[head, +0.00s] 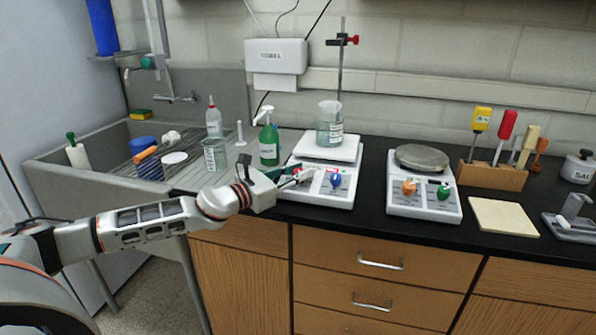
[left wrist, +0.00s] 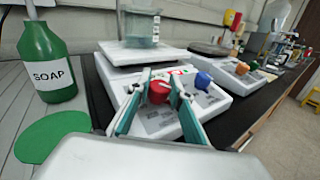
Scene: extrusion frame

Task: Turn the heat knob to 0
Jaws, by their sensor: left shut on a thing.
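My left gripper (head: 291,178) reaches the front left of a white stirrer hot plate (head: 326,190) that has a beaker (head: 330,127) on its top. In the left wrist view, the two green-grey fingers of the gripper (left wrist: 160,80) are shut on a red knob (left wrist: 159,92), one on each side. The knob has a pale pointer mark; the setting it points at is too small to read. A blue knob (head: 336,181) sits to its right on the same panel and is free; it also shows in the left wrist view (left wrist: 203,80).
A second hot plate (head: 424,204) with orange and green knobs stands to the right. A green soap bottle (head: 269,145) stands close behind my left gripper. A sink (head: 70,180) is at the left. A pale square tile (head: 503,217) lies at the right.

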